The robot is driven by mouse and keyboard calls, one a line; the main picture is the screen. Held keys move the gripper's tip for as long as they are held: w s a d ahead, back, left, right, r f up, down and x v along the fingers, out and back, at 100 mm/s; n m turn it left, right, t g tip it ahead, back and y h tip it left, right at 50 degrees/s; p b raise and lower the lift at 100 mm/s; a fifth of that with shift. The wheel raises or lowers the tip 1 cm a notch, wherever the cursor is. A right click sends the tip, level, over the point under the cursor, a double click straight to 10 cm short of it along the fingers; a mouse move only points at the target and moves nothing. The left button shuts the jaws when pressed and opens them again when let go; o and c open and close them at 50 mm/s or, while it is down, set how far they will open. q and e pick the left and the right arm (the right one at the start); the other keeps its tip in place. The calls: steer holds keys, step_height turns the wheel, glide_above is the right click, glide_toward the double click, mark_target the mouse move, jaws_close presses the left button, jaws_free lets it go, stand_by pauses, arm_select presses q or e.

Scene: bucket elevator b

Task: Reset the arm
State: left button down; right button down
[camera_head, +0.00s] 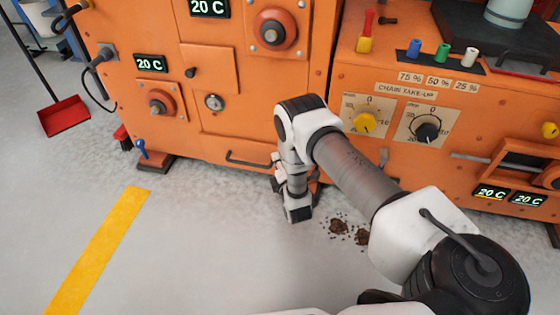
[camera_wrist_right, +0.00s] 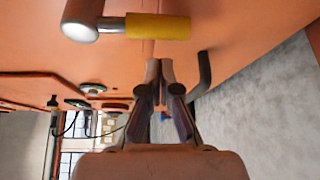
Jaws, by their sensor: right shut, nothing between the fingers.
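My right gripper (camera_wrist_right: 160,72) shows in the right wrist view with its two fingers drawn together at the tips, shut and empty. It points toward an orange machine surface, with a dark bent handle (camera_wrist_right: 203,72) just right of the fingers and a yellow-sleeved metal lever (camera_wrist_right: 157,26) beyond them. In the head view my right arm reaches in from the lower right and bends down in front of the orange machine (camera_head: 225,125). Its wrist is low, close to the machine's base, and the fingers cannot be made out there. My left gripper is not in view.
The machine carries knobs such as a yellow dial (camera_head: 364,122) and a black dial (camera_head: 427,131), and a low black handle (camera_head: 248,160). Dark debris (camera_head: 340,228) lies on the floor beside my arm. A red dustpan (camera_head: 64,116) stands left. Floor around the yellow stripe (camera_head: 100,250) is clear.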

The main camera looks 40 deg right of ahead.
steer(key=a+f+p+v, duration=0.1)
steer(key=p+v, duration=0.4)
steer(key=v, duration=0.5)
steer(key=w+a+r+g+y+p, duration=0.1)
steer(key=w+a+r+p, duration=0.1)
steer(key=r, duration=0.4)
steer(key=w+a+r+y+p, duration=0.1)
steer(key=w+a+r+p, duration=0.1)
steer(key=r, duration=0.3)
steer(key=s+a+f+m+g+y, duration=0.15)
steer(key=s+m+g, duration=0.35)
steer(key=s, duration=0.5)
steer(key=s+a+f+m+g+y+p, duration=0.1)
steer(key=s+a+m+g, duration=0.3)
steer(key=s, duration=0.6)
steer(key=s+a+f+m+g+y, duration=0.1)
steer(key=s+a+f+m+g, duration=0.1)
steer(key=s+m+g, duration=0.6)
step_height(320, 180, up, 39)
steer(key=s+n+t+p, duration=0.1)
steer(key=p, duration=3.7)
steer(key=shift+s+f+t+p, duration=0.2)
steer(key=shift+s+t+p, duration=0.15)
steer(key=shift+s+t, duration=0.05)
